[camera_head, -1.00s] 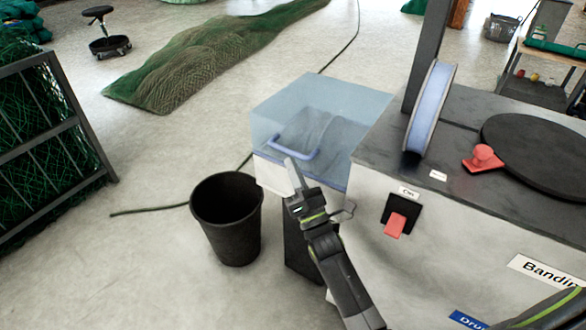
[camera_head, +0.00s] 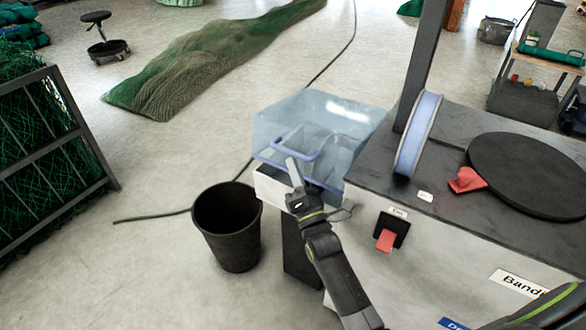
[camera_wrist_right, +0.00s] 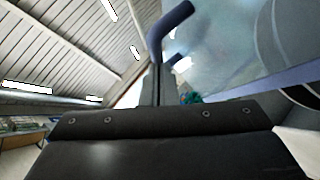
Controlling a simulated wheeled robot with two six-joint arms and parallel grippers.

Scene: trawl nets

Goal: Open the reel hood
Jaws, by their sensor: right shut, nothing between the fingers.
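The reel hood (camera_head: 350,120) is a clear bluish box-like cover on the left end of the machine. It is tilted partly up, with its front edge lifted off the white base (camera_head: 275,187). Its blue handle (camera_head: 312,156) is on the front. My right gripper (camera_head: 292,163) is shut and empty, with its fingertips at the left end of the handle, close under it; I cannot tell if they touch. In the right wrist view the handle (camera_wrist_right: 170,27) and hood panel (camera_wrist_right: 225,45) are above and beside the fingers (camera_wrist_right: 157,86).
A black bin (camera_head: 228,225) stands on the floor left of the machine. The machine top (camera_head: 440,170) carries a blue-banded spool (camera_head: 418,135), a dark disc (camera_head: 530,175) and a red knob (camera_head: 467,180). A red switch (camera_head: 385,240) is on its front. A netting rack (camera_head: 50,150) stands left.

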